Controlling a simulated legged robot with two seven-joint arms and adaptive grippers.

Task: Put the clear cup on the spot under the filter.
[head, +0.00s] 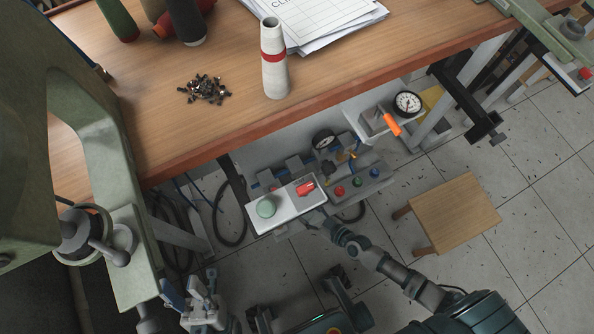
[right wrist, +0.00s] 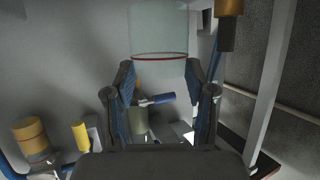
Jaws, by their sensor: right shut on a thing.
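The clear cup (right wrist: 158,35) shows at the top of the right wrist view as a pale, see-through cylinder with a red ring at its lower edge. My right gripper (right wrist: 170,82) has a finger at either side of it and is shut on it. In the head view the right arm reaches under the white panel by the bench, and its gripper and the cup are hidden. My left gripper (head: 191,284) is low at the left of the head view, its fingers apart and nothing visible between them. I cannot make out the filter or the spot for certain.
A stool (head: 455,212) stands on the floor at right. A brass fitting (right wrist: 230,8) hangs near the cup.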

